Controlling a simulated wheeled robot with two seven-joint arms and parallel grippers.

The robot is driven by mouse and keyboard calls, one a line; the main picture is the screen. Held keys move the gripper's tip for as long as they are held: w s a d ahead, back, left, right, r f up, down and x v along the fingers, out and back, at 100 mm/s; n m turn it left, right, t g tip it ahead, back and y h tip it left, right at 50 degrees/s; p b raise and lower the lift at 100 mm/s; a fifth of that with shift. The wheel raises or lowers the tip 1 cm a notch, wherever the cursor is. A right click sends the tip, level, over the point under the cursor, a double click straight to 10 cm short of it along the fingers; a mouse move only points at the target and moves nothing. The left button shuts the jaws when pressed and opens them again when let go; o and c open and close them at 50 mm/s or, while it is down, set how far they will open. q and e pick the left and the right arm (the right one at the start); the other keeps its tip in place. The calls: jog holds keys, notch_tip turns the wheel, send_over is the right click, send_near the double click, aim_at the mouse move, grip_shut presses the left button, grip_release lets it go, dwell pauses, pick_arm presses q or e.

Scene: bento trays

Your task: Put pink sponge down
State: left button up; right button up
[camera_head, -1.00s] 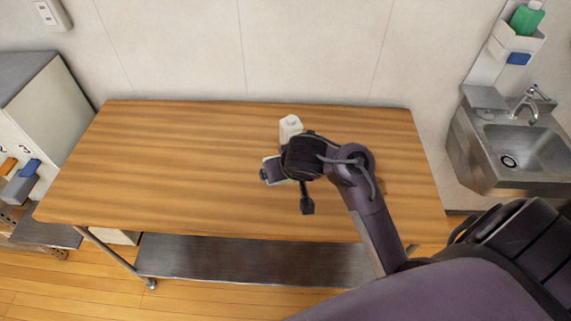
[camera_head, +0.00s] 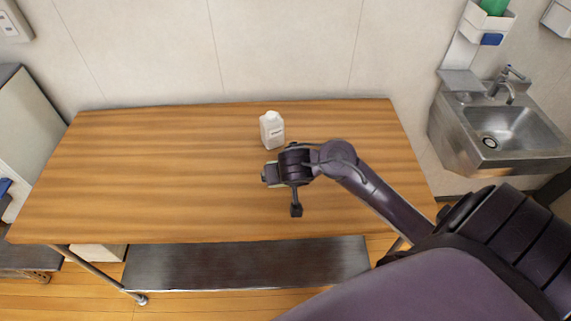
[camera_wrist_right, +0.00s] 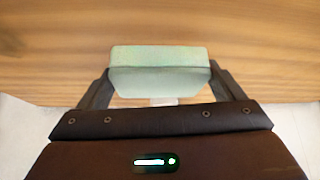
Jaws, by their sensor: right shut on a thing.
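A pale green, block-shaped sponge (camera_wrist_right: 160,68) is held between the fingers of my right gripper (camera_wrist_right: 160,82) in the right wrist view. It looks mint green, not pink. In the head view my right gripper (camera_head: 270,174) is over the middle-right part of the wooden table (camera_head: 150,170), just in front of a white bottle (camera_head: 272,132). The sponge is mostly hidden there by the gripper. I cannot tell whether the sponge touches the tabletop. My left gripper is not in view.
The white bottle stands upright near the back of the table. The left and front of the tabletop are clear. A steel sink (camera_head: 505,135) is on the wall at right, with a holder (camera_head: 487,22) above it. A lower metal shelf (camera_head: 245,262) is under the table.

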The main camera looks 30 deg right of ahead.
aim_at(285, 192)
notch_tip(285, 192, down, 4)
jog(key=shift+f+b, duration=0.1)
jog(key=shift+b, duration=1)
jog(key=shift+f, duration=0.2)
jog(key=shift+f, duration=0.1)
jog(key=o, duration=0.7)
jog(key=shift+a+r, duration=0.15)
jog(key=shift+r, duration=0.2)
jog(key=p+v, duration=0.5)
jog(key=v, duration=0.6)
jog(key=shift+s+r, duration=0.2)
